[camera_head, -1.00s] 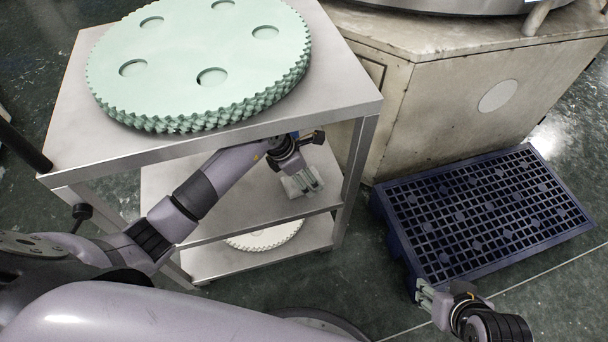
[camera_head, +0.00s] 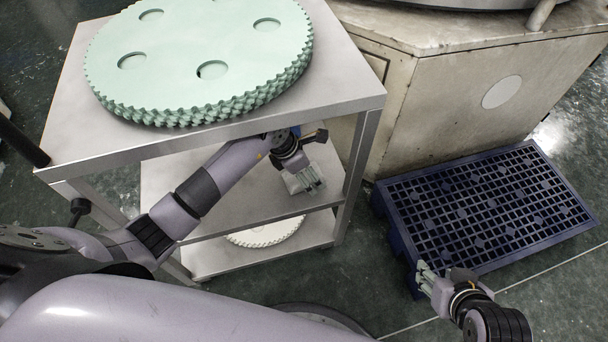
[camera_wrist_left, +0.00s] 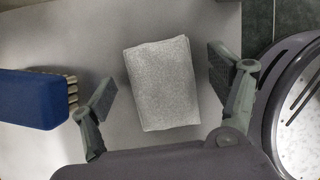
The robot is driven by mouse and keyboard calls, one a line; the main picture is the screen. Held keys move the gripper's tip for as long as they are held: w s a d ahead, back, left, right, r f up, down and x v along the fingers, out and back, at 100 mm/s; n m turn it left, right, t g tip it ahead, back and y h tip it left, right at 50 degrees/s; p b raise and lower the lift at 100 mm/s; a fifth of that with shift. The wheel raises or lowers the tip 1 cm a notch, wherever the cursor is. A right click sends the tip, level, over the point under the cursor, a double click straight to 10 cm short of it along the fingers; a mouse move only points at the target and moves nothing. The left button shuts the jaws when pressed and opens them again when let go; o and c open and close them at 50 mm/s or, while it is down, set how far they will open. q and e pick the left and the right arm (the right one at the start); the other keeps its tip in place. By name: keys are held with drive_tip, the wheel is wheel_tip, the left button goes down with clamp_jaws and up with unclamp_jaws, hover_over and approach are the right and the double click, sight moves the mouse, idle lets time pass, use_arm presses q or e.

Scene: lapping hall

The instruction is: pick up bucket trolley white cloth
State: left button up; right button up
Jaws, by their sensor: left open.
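The white cloth (camera_wrist_left: 162,84) is a folded, roughly rectangular pad lying flat on the trolley's middle shelf (camera_head: 232,203). In the head view the cloth (camera_head: 294,184) is partly hidden by my left gripper (camera_head: 309,181). In the left wrist view, the open fingers of my left gripper (camera_wrist_left: 164,80) stand to either side of the cloth, with a gap on both sides. My right gripper (camera_head: 427,280) is near the front left corner of the blue pallet, away from the trolley; its finger opening is too small to judge.
A blue brush (camera_wrist_left: 35,98) with pale bristles lies left of the cloth. Green toothed discs (camera_head: 200,50) are stacked on the trolley's top shelf (camera_head: 345,95), above my left arm. A white toothed disc (camera_head: 265,235) is on the bottom shelf. A blue pallet (camera_head: 480,205) and a machine base (camera_head: 450,110) stand right.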

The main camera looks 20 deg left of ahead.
use_arm(q)
drive_tip(key=shift+f, duration=0.1)
drive_tip(key=shift+c, duration=0.4)
drive_tip(key=c, duration=1.1)
